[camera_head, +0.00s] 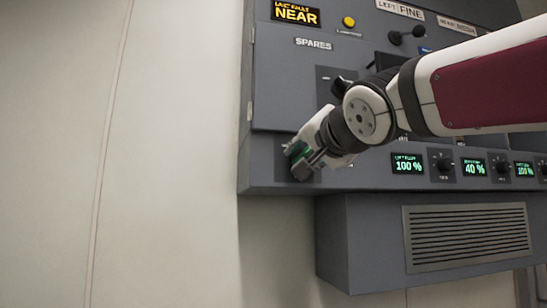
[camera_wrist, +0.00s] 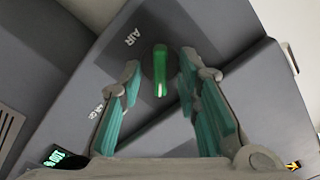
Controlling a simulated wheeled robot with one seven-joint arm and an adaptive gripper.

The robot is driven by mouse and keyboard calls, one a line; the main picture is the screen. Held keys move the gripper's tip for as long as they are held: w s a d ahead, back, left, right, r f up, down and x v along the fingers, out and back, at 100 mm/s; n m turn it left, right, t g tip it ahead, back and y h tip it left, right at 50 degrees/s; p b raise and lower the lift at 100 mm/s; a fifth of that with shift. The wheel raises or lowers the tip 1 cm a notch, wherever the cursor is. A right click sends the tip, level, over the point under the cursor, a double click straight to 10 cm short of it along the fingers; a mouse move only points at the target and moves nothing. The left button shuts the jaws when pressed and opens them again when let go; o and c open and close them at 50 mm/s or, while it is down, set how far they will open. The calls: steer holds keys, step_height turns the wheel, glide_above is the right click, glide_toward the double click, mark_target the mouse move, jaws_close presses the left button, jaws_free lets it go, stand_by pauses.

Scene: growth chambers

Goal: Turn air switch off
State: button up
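The air switch (camera_wrist: 160,70) is a narrow green lever in the wrist view, on a grey panel beside the label AIR (camera_wrist: 132,37). My gripper (camera_wrist: 159,72) is open, with one teal-padded finger on each side of the switch. Gaps show between the lever and both fingers, so they do not appear to touch it. In the head view my gripper (camera_head: 302,158) is at the lower left corner of the console and mostly hides the switch area.
The grey console (camera_head: 275,100) carries a yellow button (camera_head: 348,22), a black lever (camera_head: 395,38) and several dials with green displays (camera_head: 408,164) right of my gripper. A vented box (camera_head: 360,240) sits below. A bare pale wall (camera_head: 170,150) fills the left.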

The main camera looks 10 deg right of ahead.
jaws_close()
steer(key=shift+n, duration=0.4)
steer(key=n, duration=0.6)
steer(key=shift+n+b, duration=0.3)
steer(key=shift+b, duration=0.05)
steer(key=n, duration=0.5)
steer(key=shift+a, duration=0.1)
steer(key=n+p, duration=0.1)
steer(key=n, duration=0.4)
steer(key=shift+n, duration=0.4)
